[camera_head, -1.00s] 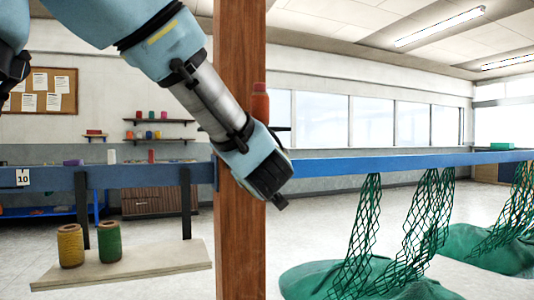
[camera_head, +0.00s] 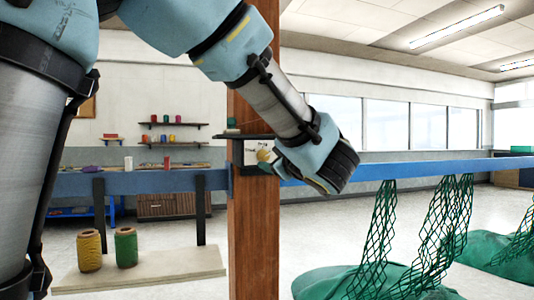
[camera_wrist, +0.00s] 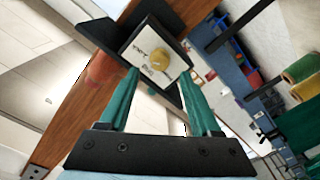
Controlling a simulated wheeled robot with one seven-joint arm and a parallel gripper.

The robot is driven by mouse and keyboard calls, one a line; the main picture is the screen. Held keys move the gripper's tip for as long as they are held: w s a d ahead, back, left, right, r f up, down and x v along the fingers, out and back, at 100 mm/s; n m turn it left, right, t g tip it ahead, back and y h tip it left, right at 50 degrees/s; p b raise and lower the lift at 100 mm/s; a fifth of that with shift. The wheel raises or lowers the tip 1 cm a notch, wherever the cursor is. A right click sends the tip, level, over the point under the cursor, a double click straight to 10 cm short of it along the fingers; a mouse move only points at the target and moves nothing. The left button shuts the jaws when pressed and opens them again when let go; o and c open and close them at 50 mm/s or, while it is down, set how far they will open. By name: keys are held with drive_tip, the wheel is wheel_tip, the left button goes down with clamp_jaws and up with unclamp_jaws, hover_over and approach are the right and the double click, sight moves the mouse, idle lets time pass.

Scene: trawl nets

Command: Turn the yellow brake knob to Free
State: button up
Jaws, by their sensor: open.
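The yellow brake knob (camera_head: 264,155) sits on a white plate in a dark housing fixed to the wooden post. In the wrist view the round knob (camera_wrist: 159,65) is seen almost face-on, near the middle. The white plate (camera_wrist: 146,49) around it carries dark lettering too small to read surely. My gripper (camera_wrist: 160,82) is open, with its two teal fingers apart and the knob showing beyond, between their tips. Nothing is between the fingers. In the head view my gripper (camera_head: 335,172) is just right of the knob, its fingers hidden.
The wooden post (camera_head: 254,235) stands upright with a blue beam (camera_head: 420,167) crossing it. Green nets (camera_head: 440,220) hang from the beam at right. A low board (camera_head: 150,268) holds a yellow spool (camera_head: 89,251) and a green spool (camera_head: 126,248). The floor between is clear.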

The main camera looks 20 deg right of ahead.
sight(265, 156)
drive_tip(key=w, duration=0.3)
drive_tip(key=w+p, duration=0.1)
drive_tip(key=w, duration=0.1)
drive_tip(key=shift+d, duration=0.25)
clamp_jaws()
idle(0.4)
